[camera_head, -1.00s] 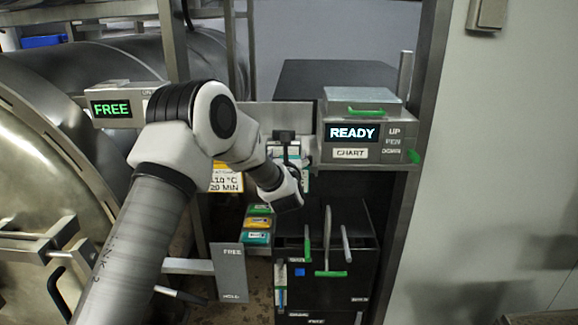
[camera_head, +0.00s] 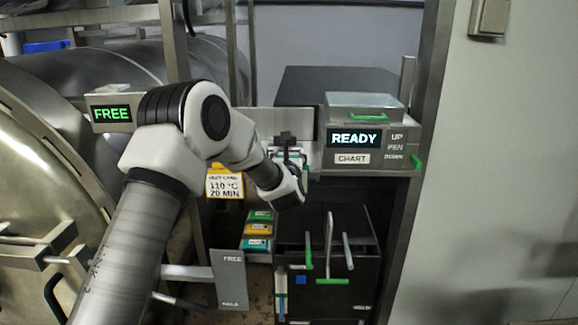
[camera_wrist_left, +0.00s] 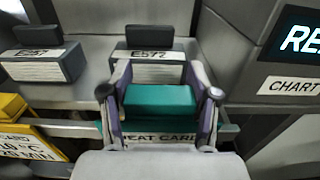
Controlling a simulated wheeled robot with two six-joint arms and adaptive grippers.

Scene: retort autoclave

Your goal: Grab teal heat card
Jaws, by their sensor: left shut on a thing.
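The teal heat card (camera_wrist_left: 160,100) sits between the two fingers of my left gripper (camera_wrist_left: 160,95) in the left wrist view. The gripper is shut on it, and a white strip lettered "HEAT CARD" (camera_wrist_left: 160,138) shows just below the teal block. In the head view my left arm reaches in from the left, and my left gripper (camera_head: 288,158) is below and left of the READY panel, partly hidden by my own wrist. My right gripper is in neither view.
A yellow-edged card reading 110 °C, 20 MIN (camera_head: 225,184) hangs left of my wrist. Green, yellow and teal pieces (camera_head: 257,230) sit below it. The READY box (camera_head: 355,138) is at right, above a black box with upright rods (camera_head: 345,285). Labelled blocks (camera_wrist_left: 150,60) stand behind the gripper.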

